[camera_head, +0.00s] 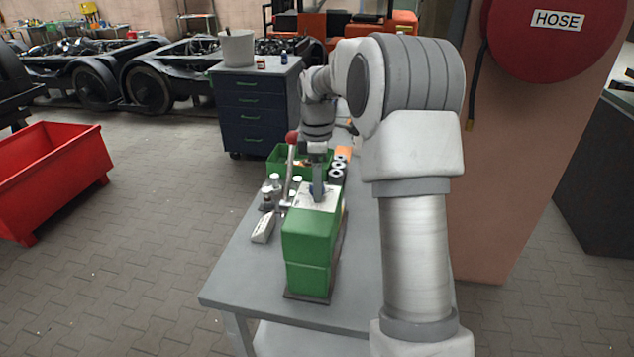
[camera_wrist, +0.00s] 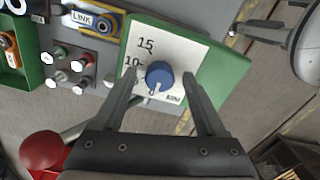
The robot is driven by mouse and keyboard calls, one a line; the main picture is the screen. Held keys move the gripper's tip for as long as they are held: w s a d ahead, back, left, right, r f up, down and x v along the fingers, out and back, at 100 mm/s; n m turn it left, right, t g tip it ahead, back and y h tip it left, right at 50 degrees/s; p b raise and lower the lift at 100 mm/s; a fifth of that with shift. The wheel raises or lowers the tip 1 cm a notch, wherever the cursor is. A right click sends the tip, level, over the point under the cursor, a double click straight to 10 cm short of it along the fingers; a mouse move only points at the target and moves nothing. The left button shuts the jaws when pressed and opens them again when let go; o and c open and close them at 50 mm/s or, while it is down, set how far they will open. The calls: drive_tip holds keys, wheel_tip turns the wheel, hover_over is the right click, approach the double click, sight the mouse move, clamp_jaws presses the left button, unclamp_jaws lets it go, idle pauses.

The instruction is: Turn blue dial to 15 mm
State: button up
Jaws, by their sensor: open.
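The blue dial (camera_wrist: 159,75) sits on a white scale plate (camera_wrist: 190,52) on top of a green machine (camera_head: 308,246). In the wrist view the numbers 15 and 10 show on the plate to the dial's upper left. A pale mark on the dial points toward the bottom of the picture, away from both numbers. My gripper (camera_wrist: 160,95) is open, with one finger on each side of the dial and gaps to it. In the head view my gripper (camera_head: 318,185) hangs over the machine's top and largely hides the dial.
A lever with a red knob (camera_head: 292,137) rises beside the machine; the red knob (camera_wrist: 44,151) shows at the wrist view's lower left. A green bin (camera_head: 280,158), bolts and small parts lie on the grey table (camera_head: 232,292). A blue drawer cabinet (camera_head: 252,110) stands behind.

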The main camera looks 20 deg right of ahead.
clamp_jaws()
idle(0.4)
